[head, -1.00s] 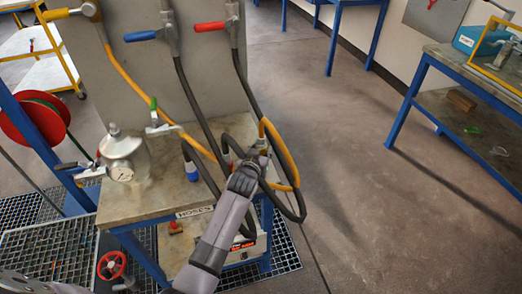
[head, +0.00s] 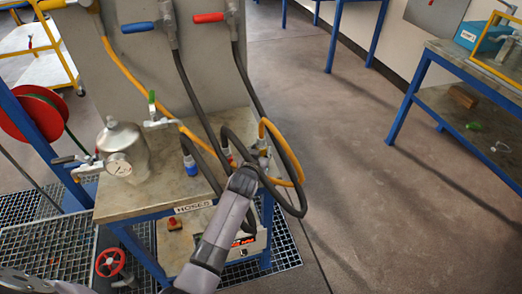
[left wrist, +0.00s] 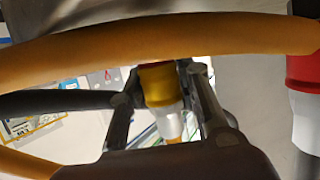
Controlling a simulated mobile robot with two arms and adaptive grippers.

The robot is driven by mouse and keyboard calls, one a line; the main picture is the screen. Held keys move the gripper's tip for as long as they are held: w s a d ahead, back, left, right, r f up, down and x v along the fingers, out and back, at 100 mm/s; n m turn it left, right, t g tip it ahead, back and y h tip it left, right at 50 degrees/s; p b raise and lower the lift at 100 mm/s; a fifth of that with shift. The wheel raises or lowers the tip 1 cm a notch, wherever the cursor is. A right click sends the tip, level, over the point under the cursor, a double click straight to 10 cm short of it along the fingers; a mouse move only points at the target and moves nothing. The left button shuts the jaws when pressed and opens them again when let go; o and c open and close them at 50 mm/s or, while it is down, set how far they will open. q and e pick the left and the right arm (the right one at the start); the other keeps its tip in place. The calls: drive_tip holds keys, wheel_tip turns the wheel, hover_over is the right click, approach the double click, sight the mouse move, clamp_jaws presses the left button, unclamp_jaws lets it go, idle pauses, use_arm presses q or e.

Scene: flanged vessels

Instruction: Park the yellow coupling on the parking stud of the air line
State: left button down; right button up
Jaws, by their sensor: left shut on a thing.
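My left gripper (head: 256,163) is at the right end of the bench in the head view, where the yellow hose (head: 297,166) loops round it. In the left wrist view the yellow coupling (left wrist: 157,84) sits between its two fingers, which are shut on it; a pale metal part shows below the yellow band. The yellow hose (left wrist: 150,42) crosses the top of that view. In the head view the coupling is mostly hidden by the gripper and hose. I cannot pick out the air line's parking stud. My right gripper is not in view.
A blue coupling (head: 191,166) stands on the bench (head: 150,195) left of the gripper. A red coupling (left wrist: 304,68) is close on the right in the wrist view. Dark hoses (head: 203,132) hang near the gripper. A gauged metal vessel (head: 124,148) stands at the bench's left.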

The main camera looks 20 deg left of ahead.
use_arm(q)
drive_tip(key=shift+f, duration=0.35)
drive_tip(key=c, duration=1.1)
unclamp_jaws()
drive_tip(key=v, duration=1.2)
